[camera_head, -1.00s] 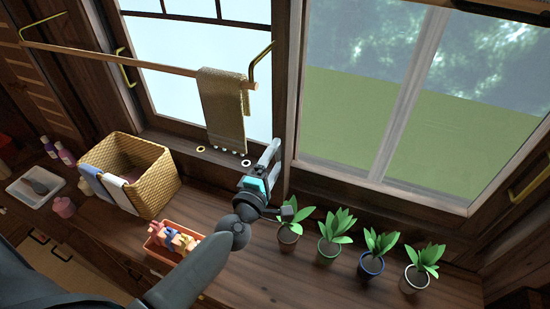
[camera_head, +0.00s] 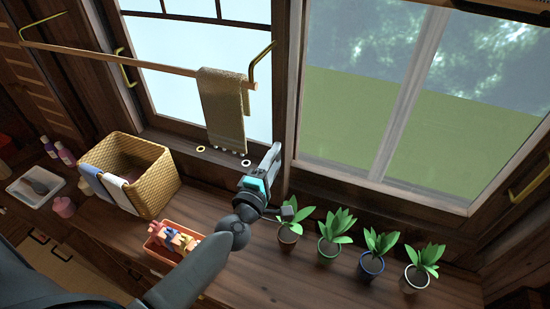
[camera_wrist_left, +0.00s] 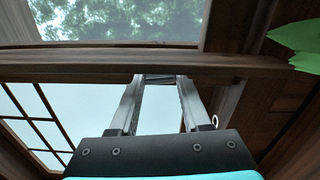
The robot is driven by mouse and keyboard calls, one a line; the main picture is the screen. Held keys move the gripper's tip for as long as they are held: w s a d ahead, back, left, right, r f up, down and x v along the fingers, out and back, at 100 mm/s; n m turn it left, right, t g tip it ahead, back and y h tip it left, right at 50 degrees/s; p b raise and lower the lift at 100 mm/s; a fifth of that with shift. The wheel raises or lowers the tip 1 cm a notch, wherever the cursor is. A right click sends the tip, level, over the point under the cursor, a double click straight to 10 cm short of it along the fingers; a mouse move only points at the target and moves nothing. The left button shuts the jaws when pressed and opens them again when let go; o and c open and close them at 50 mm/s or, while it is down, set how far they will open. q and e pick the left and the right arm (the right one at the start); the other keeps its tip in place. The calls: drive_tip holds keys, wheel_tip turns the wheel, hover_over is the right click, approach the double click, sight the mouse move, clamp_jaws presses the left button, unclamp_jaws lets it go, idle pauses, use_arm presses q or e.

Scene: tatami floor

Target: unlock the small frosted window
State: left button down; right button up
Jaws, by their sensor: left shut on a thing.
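The small frosted window (camera_head: 185,95) is at the upper left in the head view, with pale panes and a dark wooden frame. In the left wrist view its pale pane (camera_wrist_left: 85,105) shows behind and beside my fingers. My left gripper (camera_head: 272,155) is at the lower right corner of this window, against the frame post. In the left wrist view the fingertips (camera_wrist_left: 160,78) meet the wooden frame and are shut on a small part there, seemingly the window lock. The fingers mostly hide it. My right gripper is not in view.
A towel (camera_head: 222,110) hangs on a wooden rail left of my gripper. Below stand a wicker basket (camera_head: 155,185), an orange box (camera_head: 160,250) and several potted plants (camera_head: 330,240). A large clear window (camera_head: 345,110) is to the right.

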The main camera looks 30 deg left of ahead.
use_arm(q)
drive_tip(key=shift+m+p, duration=0.3)
drive_tip(key=shift+m, duration=0.5)
drive_tip(key=shift+c, duration=1.8)
unclamp_jaws()
drive_tip(key=s+b, duration=0.1)
drive_tip(key=s, duration=1.4)
drive_tip(key=shift+s+d, duration=0.15)
drive_tip(key=shift+d, duration=0.3)
